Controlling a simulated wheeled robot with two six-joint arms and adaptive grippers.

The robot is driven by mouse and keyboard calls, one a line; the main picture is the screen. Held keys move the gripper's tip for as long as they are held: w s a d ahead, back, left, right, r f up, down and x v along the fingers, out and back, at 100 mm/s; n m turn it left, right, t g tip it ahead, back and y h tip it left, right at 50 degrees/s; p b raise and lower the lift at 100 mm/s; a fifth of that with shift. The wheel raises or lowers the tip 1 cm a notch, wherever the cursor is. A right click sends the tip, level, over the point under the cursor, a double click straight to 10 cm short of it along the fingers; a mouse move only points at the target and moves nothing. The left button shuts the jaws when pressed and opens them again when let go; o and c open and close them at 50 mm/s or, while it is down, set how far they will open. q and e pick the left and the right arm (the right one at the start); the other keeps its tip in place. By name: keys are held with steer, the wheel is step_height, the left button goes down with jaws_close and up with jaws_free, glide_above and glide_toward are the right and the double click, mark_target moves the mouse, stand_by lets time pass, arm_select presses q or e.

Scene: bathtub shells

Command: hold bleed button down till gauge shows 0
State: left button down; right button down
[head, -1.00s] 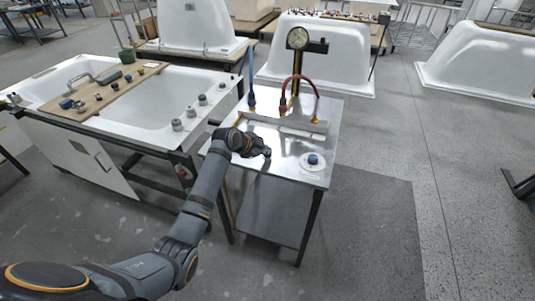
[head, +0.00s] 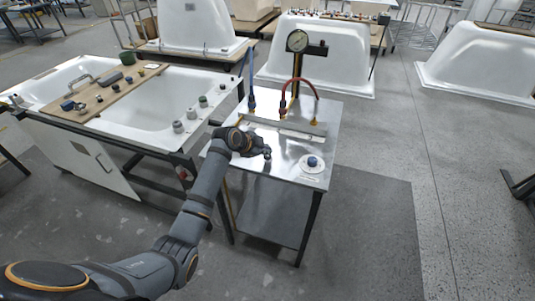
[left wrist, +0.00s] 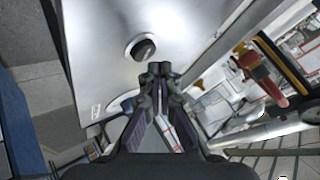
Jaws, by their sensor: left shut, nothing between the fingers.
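The bleed button (head: 312,161) is a blue knob on a round white base, near the front right of a metal table. A dark round knob in a pale ring, apparently this button, shows in the left wrist view (left wrist: 142,48). The gauge (head: 297,40) is a round dial on a dark post at the table's back; its reading is too small to tell. My left gripper (head: 267,153) is shut and empty over the tabletop, left of the button and apart from it. In the left wrist view its fingertips (left wrist: 160,68) point close to the knob. My right gripper is out of view.
A metal bar (head: 285,128) with blue and red hoses (head: 301,82) stands along the table's back. A white tub (head: 150,105) with a board of fittings is at the left. Upturned tub shells (head: 325,55) stand behind. The table's front right is clear around the button.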

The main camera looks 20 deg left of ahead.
mark_target(266, 157)
arm_select(q)
steer(key=shift+r, duration=0.15)
step_height(266, 157, up, 5)
steer(key=p, duration=0.4)
steer(key=shift+p, duration=0.3)
